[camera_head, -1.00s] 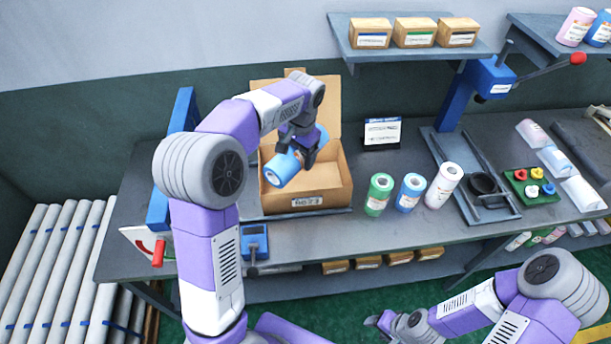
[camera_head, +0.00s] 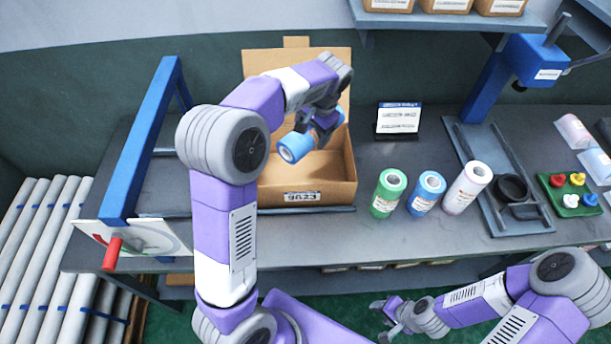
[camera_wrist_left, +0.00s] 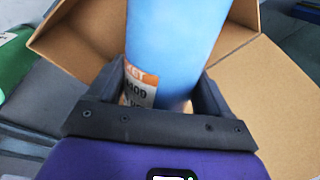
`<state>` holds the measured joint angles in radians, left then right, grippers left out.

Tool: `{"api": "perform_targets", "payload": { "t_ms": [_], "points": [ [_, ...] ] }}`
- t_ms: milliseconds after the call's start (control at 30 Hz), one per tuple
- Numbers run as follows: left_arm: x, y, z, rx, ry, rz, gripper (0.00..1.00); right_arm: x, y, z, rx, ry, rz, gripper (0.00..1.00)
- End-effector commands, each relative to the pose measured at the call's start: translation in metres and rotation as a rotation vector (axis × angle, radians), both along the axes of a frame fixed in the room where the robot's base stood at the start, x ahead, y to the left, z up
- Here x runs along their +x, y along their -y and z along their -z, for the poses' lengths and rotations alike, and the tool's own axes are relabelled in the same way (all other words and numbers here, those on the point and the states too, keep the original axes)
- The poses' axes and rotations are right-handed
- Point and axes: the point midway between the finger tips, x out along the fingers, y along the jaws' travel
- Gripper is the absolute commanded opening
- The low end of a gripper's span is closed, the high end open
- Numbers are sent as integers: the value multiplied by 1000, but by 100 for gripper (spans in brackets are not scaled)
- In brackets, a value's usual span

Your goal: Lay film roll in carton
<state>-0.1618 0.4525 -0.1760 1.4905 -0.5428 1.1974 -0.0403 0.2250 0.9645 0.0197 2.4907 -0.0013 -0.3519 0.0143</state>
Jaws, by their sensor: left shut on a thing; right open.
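My left gripper (camera_head: 320,128) is shut on a blue film roll (camera_head: 292,148) with a pale core end. The roll is tilted and held over the open carton (camera_head: 330,190), a brown cardboard box with its lid raised at the back. In the left wrist view the blue roll (camera_wrist_left: 178,45) sits between the fingers, with an orange and white label showing, and the carton (camera_wrist_left: 270,75) is behind it. Whether the roll touches the carton cannot be told. My right gripper (camera_head: 385,318) is open and empty, low in front of the bench.
A green roll (camera_head: 388,195), another blue roll (camera_head: 428,192) and a white roll (camera_head: 468,187) stand right of the carton. A label stand (camera_head: 398,120) is behind them. A blue frame (camera_head: 150,130) stands at left. A shelf (camera_head: 440,20) hangs above right.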

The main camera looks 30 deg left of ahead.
Motion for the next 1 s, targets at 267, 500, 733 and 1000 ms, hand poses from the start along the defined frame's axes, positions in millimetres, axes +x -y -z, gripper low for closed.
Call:
{"api": "perform_targets", "payload": {
  "t_ms": [267, 500, 733, 1000],
  "points": [
    [0, 0, 71, 1, -4, 0, 21, 0, 0, 16, 0, 0, 0, 51],
    [0, 0, 114, 0, -2, 0, 21, 0, 0, 24, 0, 0, 0, 51],
    [0, 0, 128, 1, -1, 0, 21, 0, 0, 26, 0, 0, 0, 51],
    [0, -1, 165, 0, -2, 0, 21, 0, 0, 34, 0, 0, 0, 51]
  ]
}}
